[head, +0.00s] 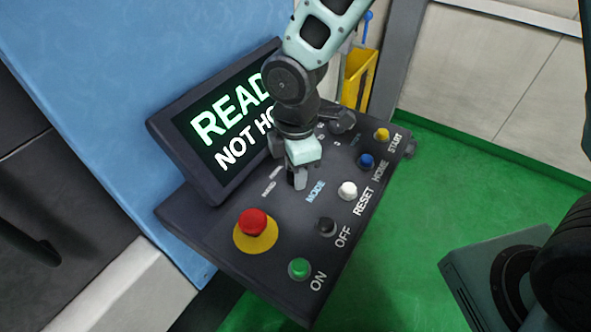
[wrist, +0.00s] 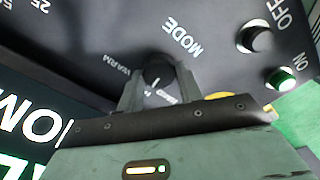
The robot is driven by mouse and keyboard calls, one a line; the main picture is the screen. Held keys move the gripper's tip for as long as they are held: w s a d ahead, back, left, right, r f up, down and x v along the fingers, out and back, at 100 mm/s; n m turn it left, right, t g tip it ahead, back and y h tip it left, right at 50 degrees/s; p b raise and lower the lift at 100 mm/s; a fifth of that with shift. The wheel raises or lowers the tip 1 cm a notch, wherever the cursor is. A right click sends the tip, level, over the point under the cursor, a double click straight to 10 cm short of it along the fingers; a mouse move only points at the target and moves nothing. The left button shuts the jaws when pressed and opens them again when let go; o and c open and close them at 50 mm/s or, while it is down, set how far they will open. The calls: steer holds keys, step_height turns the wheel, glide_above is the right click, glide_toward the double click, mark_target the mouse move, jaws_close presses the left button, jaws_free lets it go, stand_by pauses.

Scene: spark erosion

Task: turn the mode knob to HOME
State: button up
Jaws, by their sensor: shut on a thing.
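The dark mode knob (wrist: 158,70) sits beside the printed word MODE on the sloping dark control panel (head: 275,268). My gripper (wrist: 157,84) is shut on the knob, with one finger on each side of it in the wrist view. A pale mark shows below the knob there. A label reading WARM lies to its left, and another label at its right is partly hidden. In the head view my gripper (head: 297,178) reaches down to the panel and hides most of the knob. The screen (head: 225,125) shows READ and NOT HO, the rest covered by my arm.
The panel carries a red mushroom button (head: 253,222), a green ON button (head: 299,268), a black OFF button (head: 326,225), a white RESET button (head: 347,190), a blue HOME button (head: 366,160) and a yellow START button (head: 382,134). Another knob (head: 343,121) stands behind my gripper.

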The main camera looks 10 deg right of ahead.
steer(key=shift+m, duration=0.6)
steer(key=o, duration=1)
step_height(320, 180, up, 18)
steer(key=b, duration=0.3)
steer(key=shift+f, duration=0.25)
steer(key=s+d+f+m+b, duration=0.1)
steer(key=s+f+m, duration=0.2)
steer(key=s+f, duration=0.1)
steer(key=s+d+f+m+b, duration=0.2)
steer(key=s+f+m, duration=0.2)
steer(key=s+f, duration=0.1)
steer(key=s+d+f+m+b, duration=0.1)
steer(key=s+d+f+m, duration=0.1)
steer(key=s, duration=0.5)
step_height(320, 180, down, 3)
steer(key=shift+d+r+m+y, duration=0.1)
steer(key=shift+r+m+y, duration=0.15)
steer(key=shift+m, duration=0.55)
